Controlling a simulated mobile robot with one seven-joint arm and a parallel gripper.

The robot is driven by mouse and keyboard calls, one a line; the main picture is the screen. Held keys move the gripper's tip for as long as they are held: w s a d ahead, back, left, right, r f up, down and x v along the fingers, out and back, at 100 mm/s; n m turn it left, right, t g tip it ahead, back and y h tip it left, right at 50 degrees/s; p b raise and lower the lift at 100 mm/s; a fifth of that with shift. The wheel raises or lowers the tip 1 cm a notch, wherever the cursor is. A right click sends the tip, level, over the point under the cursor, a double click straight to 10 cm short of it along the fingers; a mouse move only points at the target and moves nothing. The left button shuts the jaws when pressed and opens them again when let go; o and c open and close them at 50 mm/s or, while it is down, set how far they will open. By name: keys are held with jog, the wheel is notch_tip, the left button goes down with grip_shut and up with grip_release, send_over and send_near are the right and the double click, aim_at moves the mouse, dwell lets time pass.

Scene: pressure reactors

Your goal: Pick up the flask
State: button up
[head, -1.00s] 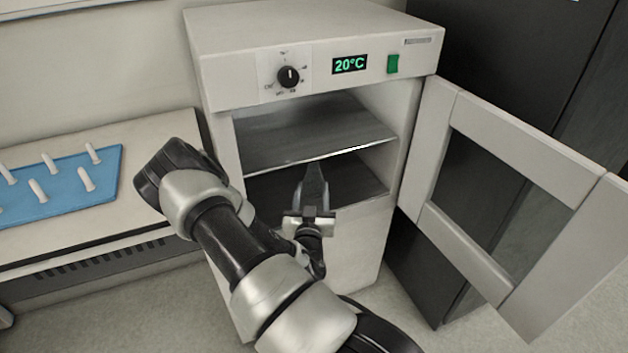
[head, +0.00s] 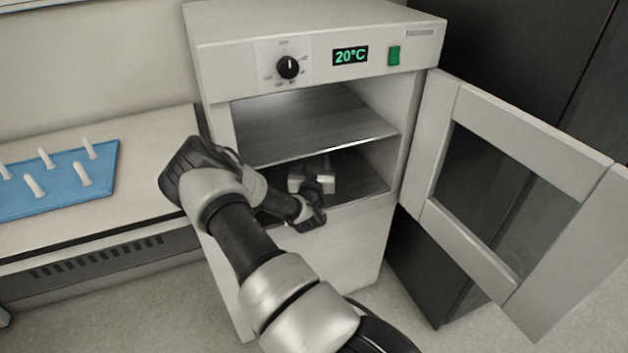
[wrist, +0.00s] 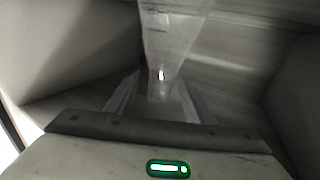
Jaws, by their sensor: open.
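A grey, see-through, tapering shape that looks like the flask (wrist: 172,38) shows at the top middle of the wrist view. It is wide at the top edge and narrows down toward my gripper. My gripper (wrist: 158,82) is open, with one finger on each side of the narrow part. I cannot tell whether the fingers touch it. In the head view my gripper's body (head: 312,178) is inside the lower compartment of the white oven, below the middle shelf (head: 315,140). The fingers and the flask are hidden there by the shelf.
The oven door (head: 450,225) stands wide open to the right. The oven display (head: 350,56) reads 20°C. The compartment's side walls and the shelf edge surround my gripper closely. A blue peg rack (head: 60,182) lies on the bench at the left.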

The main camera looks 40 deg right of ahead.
grip_shut()
jog(key=shift+r, duration=0.1)
dwell(0.3)
